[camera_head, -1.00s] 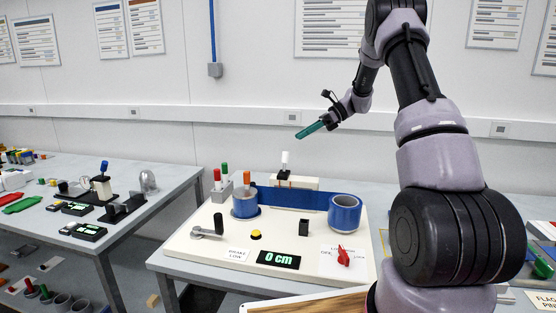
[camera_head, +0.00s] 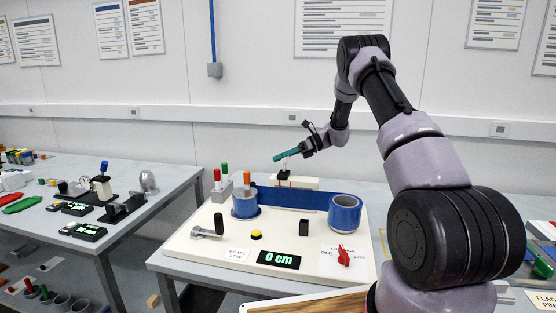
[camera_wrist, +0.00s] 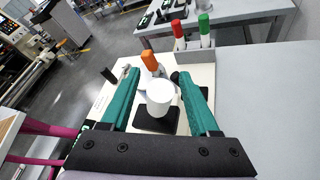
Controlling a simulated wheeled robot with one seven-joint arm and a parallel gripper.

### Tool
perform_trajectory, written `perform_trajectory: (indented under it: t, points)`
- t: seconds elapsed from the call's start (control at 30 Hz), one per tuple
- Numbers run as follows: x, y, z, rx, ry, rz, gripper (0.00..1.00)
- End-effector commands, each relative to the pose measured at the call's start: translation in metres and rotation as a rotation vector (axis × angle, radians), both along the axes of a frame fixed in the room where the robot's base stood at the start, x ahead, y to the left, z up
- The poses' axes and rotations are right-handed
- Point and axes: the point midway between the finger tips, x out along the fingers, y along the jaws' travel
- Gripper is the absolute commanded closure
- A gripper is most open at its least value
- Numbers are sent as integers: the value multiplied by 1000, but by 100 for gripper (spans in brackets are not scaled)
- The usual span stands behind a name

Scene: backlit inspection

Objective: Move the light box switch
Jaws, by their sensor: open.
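A lever switch with a white cylindrical cap stands on a black base (camera_head: 284,175) at the back of the cream bench panel. In the wrist view its white cap (camera_wrist: 160,98) shows end-on, above its black base. No readable label marks it as the light box switch. My gripper (camera_head: 279,156) has teal fingers and is just above and around this lever in the head view, hiding most of the cap. In the wrist view my gripper (camera_wrist: 158,73) is open, with the white cap between its two fingers and gaps on both sides.
The cream panel (camera_head: 200,247) holds a blue belt (camera_head: 300,197) between rollers, a red knob (camera_head: 343,256), a yellow button (camera_head: 256,234), a "0 cm" display (camera_head: 278,259) and a crank (camera_head: 208,230). Red and green markers (camera_wrist: 178,30) stand close by in a grey holder.

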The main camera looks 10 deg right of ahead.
Motion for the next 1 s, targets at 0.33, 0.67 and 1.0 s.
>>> perform_trajectory:
  t: [0.33,0.67,1.0]
  points:
    - [0,10,-4,0,0,-1,38]
    - [0,9,-4,0,0,-1,100]
    - [0,9,-4,0,0,-1,100]
